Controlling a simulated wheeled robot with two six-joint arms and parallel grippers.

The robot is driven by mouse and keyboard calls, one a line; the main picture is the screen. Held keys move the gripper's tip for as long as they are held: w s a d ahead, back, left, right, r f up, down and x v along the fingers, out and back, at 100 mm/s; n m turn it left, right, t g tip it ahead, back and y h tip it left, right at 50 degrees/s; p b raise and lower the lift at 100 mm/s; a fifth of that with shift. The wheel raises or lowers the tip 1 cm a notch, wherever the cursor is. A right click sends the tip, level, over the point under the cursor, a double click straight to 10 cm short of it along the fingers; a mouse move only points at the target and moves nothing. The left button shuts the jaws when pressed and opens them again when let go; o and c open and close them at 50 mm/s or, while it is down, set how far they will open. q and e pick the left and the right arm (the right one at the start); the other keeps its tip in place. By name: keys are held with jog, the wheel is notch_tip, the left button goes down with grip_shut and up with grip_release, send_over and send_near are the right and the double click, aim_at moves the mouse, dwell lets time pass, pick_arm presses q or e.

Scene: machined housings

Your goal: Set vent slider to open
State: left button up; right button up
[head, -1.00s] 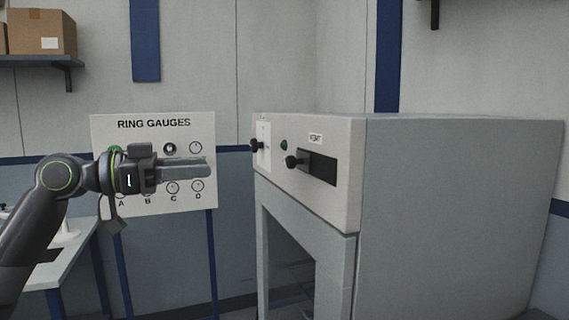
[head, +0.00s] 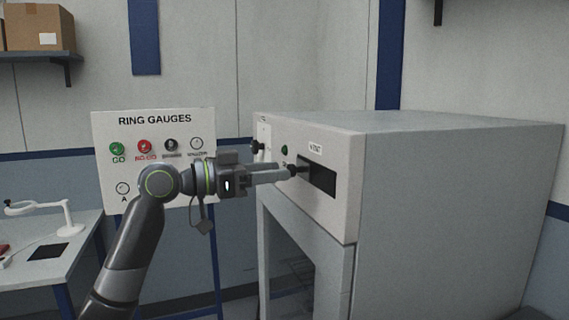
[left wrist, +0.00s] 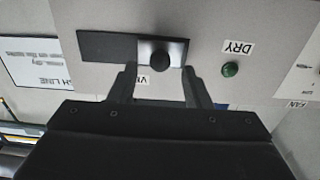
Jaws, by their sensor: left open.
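The vent slider is a dark round knob (left wrist: 160,61) on a grey plate. A dark slot (head: 322,181) under the VENT label (head: 316,149) lies beside it on the oven's front panel. The knob is at the left end of the slot in the head view, and at the right end in the turned left wrist view. My left gripper (head: 284,172) is open, its fingertips close to the knob. In the left wrist view the knob lies just beyond the gap between the fingers (left wrist: 159,78); contact cannot be told. My right gripper is not in view.
The grey oven (head: 450,190) fills the right side. Its panel also has a green lamp (head: 284,150) and another dark knob (head: 258,147) farther left. A RING GAUGES board (head: 155,120) stands behind my left arm. A bench (head: 85,245) is at the left.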

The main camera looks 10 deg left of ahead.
aim_at(296, 170)
pick_arm(q)
jog(key=shift+p+x, duration=0.35)
jog(key=shift+x, duration=1.2)
jog(key=shift+c, duration=0.3)
grip_shut()
